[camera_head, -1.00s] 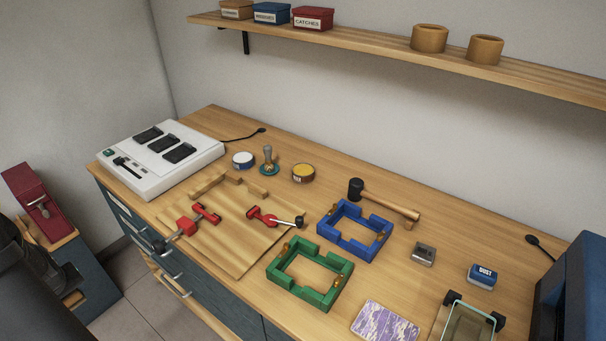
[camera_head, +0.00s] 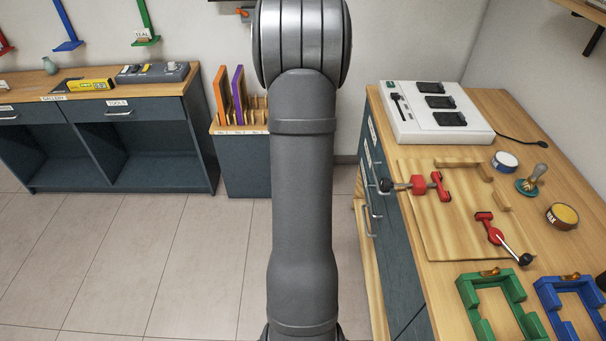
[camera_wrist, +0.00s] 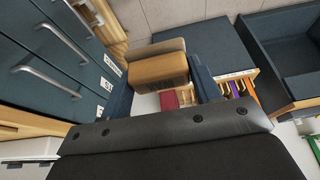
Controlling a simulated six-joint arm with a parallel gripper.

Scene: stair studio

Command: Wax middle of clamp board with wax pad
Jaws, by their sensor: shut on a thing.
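The clamp board (camera_head: 436,226) is a pale wooden sheet on the bench at the right of the head view. It carries one red clamp (camera_head: 437,186) near its upper left and another red clamp (camera_head: 490,229) near its right edge. Its middle looks bare. In the wrist view my gripper (camera_wrist: 161,88) is shut on a tan block with a paler top, which looks like the wax pad (camera_wrist: 158,68). The gripper is away from the board, with drawers and floor beyond it. In the head view my arm hides the gripper.
A wax tin (camera_head: 562,216), a white tin (camera_head: 506,161) and a knobbed stamp (camera_head: 531,181) stand right of the board. Green (camera_head: 487,300) and blue (camera_head: 560,300) frames lie in front. A white device (camera_head: 437,113) is behind. Open floor (camera_head: 140,250) lies left.

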